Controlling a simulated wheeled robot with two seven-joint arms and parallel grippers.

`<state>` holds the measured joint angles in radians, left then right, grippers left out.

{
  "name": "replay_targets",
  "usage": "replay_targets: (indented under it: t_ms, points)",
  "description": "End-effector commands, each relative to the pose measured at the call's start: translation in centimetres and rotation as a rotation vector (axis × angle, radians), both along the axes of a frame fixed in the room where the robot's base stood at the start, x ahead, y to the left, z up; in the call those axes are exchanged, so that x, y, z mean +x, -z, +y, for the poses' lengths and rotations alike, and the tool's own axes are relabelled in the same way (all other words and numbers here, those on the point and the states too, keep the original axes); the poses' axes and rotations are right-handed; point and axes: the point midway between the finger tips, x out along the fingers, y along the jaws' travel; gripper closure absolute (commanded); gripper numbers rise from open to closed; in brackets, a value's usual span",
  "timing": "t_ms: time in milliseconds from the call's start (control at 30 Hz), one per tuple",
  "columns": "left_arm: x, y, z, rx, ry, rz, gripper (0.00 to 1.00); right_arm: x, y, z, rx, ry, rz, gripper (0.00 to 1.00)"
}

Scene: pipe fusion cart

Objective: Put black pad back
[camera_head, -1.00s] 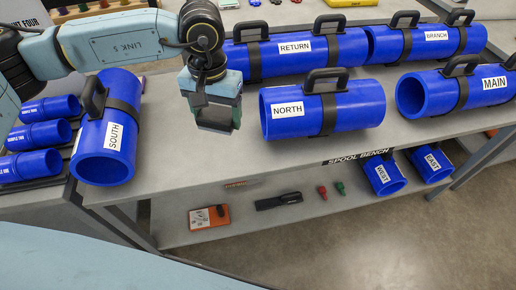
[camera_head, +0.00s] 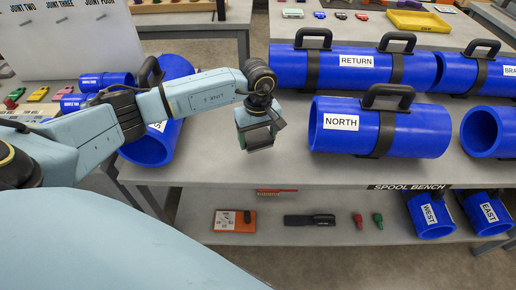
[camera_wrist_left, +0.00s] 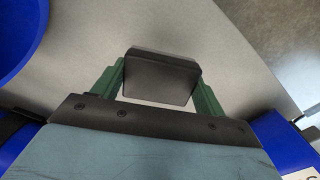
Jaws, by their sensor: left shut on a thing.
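My left gripper (camera_head: 259,142) hangs over the grey bench top between the SOUTH pipe and the NORTH pipe. In the left wrist view, its green fingers (camera_wrist_left: 160,85) are shut on the black pad (camera_wrist_left: 160,76), a dark block held between them. The pad is mostly hidden by the gripper in the head view. The blue NORTH pipe (camera_head: 342,142) lies just right of the gripper, apart from it. My right gripper is not in view.
The blue SOUTH pipe (camera_head: 147,152) is left, partly behind my arm. The RETURN pipe (camera_head: 355,75) lies behind NORTH. The lower shelf holds an orange-and-white item (camera_head: 232,222), a black item (camera_head: 310,220), small red and green pieces, and WEST (camera_head: 432,232) and EAST (camera_head: 487,228) pipes.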

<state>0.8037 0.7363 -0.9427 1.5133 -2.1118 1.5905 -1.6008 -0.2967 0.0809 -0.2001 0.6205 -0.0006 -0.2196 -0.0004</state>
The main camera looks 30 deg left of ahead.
Motion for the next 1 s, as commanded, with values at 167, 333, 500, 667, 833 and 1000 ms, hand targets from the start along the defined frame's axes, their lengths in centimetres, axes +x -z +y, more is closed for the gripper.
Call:
replay_targets:
  t_ms: [167,333,500,667,833,1000]
  points:
    - [0.0,1.3,0.0,-0.001,0.001,-0.001,0.46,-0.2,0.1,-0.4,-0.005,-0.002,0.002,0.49]
    - [0.0,3.8,-0.1,0.0,0.002,0.001,0.46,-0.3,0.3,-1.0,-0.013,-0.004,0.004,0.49]
    - [0.0,4.4,0.0,0.0,0.003,-0.001,0.46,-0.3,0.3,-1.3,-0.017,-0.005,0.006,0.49]
    - [0.0,4.4,0.0,0.0,0.003,-0.001,0.46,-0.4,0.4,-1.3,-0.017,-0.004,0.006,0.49]
    - [0.0,4.7,0.0,0.0,0.003,-0.001,0.24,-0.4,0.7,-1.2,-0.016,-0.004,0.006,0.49]
    - [0.0,4.6,0.0,0.0,0.003,-0.001,0.06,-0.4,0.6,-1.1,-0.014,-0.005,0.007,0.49]
